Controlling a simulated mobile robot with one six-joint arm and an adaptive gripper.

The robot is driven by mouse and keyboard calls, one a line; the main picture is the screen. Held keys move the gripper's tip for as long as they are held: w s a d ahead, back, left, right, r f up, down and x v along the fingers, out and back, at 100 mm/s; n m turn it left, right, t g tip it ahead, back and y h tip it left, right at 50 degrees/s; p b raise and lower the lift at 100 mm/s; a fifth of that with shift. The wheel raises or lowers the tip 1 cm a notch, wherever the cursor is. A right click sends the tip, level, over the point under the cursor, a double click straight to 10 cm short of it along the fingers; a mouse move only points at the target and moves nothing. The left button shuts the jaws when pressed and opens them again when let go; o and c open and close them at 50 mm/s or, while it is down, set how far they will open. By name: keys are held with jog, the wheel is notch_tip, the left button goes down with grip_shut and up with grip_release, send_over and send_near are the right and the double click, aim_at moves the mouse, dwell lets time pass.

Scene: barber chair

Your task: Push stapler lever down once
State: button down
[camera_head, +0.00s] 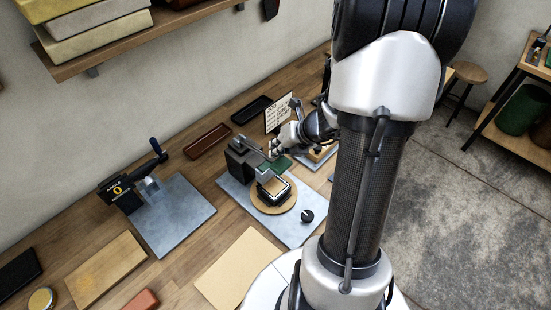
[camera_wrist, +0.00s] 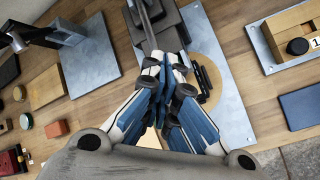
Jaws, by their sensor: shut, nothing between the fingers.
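A bench device with a dark block (camera_head: 242,158) and a long thin metal lever (camera_head: 254,147) stands on a grey plate mid-bench; I take it for the stapler. A round tan disc (camera_head: 291,198) with a black-framed pad lies beneath its front. My gripper (camera_head: 273,151) is shut and empty at the lever's front end. In the wrist view the lever (camera_wrist: 148,34) runs from the dark block (camera_wrist: 161,14) to my fingertips (camera_wrist: 166,62). The fingers hide the lever's end, and I cannot tell whether they touch it. The lever looks raised above the pad.
To the left, another device with a black handle (camera_head: 157,147) stands on its own grey plate (camera_head: 181,222). A tan sheet (camera_head: 240,269) lies in front. A shelf (camera_head: 145,38) hangs above.

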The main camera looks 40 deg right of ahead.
jog(key=shift+s+f+b, duration=0.15)
jog(key=shift+f+b, duration=0.65)
jog(key=shift+f, duration=0.1)
jog(key=shift+s+f+b, duration=0.15)
jog(key=shift+f+b, duration=0.65)
jog(key=shift+f, duration=0.05)
dwell(0.8)
dwell(0.5)
jog(key=shift+w+r+p, duration=0.2)
jog(key=shift+r+p, duration=0.65)
jog(key=shift+w+r+p, duration=0.15)
jog(key=shift+r+p, duration=0.65)
jog(key=shift+p, duration=0.05)
jog(key=r+p, duration=0.2)
jog(key=w+r+p, duration=0.1)
jog(key=r+p, duration=0.2)
jog(key=shift+a, duration=0.1)
jog(key=shift+s, duration=0.1)
